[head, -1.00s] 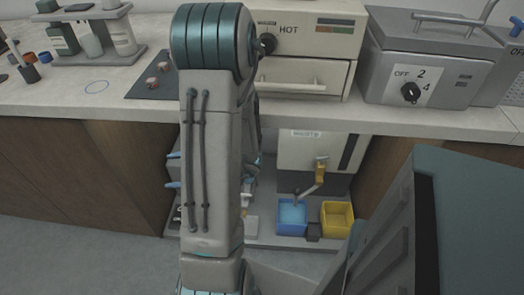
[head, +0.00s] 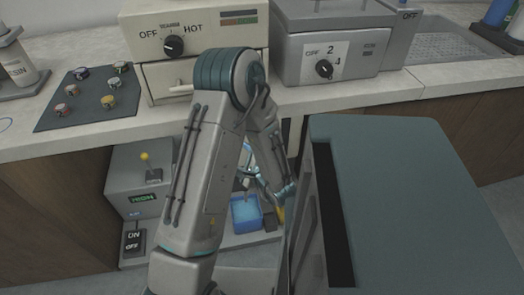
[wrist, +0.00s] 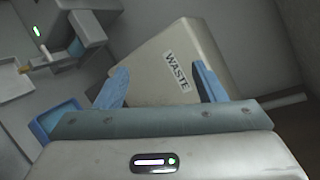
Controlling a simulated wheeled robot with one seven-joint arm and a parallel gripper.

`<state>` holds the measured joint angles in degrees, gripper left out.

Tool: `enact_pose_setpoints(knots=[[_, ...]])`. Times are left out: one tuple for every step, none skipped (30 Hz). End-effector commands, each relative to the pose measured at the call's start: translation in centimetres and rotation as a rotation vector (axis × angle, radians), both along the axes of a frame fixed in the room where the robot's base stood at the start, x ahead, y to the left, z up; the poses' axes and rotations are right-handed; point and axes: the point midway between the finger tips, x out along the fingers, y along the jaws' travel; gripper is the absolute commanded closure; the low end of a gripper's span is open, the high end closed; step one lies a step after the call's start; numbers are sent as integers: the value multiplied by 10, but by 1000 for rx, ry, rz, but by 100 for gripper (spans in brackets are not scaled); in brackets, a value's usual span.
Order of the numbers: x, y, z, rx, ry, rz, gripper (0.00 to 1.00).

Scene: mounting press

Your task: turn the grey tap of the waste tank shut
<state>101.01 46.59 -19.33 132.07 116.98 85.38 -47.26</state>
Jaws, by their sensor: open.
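The waste tank (wrist: 150,62) is a pale box with a WASTE label, seen tilted in the wrist view. My gripper (wrist: 160,70) is open, its two blue fingers spread in front of the tank face with nothing visible between them but the tank. The grey tap cannot be made out in the wrist view; my gripper body covers the lower part. In the head view my arm and a dark teal body part hide most of the tank and its tap.
A blue bin (head: 245,215) sits on the low shelf under the counter; it also shows in the wrist view (wrist: 52,119). A grey box (head: 130,180) with a yellow-knobbed lever and an ON/OFF switch (head: 133,242) stand to the left. The counter edge (head: 60,148) runs above.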

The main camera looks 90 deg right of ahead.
Motion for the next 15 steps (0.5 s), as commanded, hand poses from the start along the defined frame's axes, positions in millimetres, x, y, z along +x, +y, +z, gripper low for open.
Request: enact_pose_setpoints(knots=[[-6,-5,-13,40,-37,-16,36],[-9,-8,-19,68,-64,-27,36],[-14,-13,-28,109,-101,-42,36],[-17,-17,-35,142,-131,-55,36],[-21,-20,-43,175,-162,-70,36],[-27,-26,-53,221,-207,-93,36],[-33,-31,-60,257,-244,-113,36],[-38,-36,-68,293,-283,-135,36],[-46,-43,-78,342,-334,-165,36],[-53,-49,-85,376,-374,-190,36],[-59,-54,-91,409,-412,-215,36],[-68,-60,-98,448,-461,-247,36],[-74,-65,-102,475,-496,-271,36],[-80,-69,-106,498,-528,-294,36],[-88,-75,-110,526,-569,-323,36]])
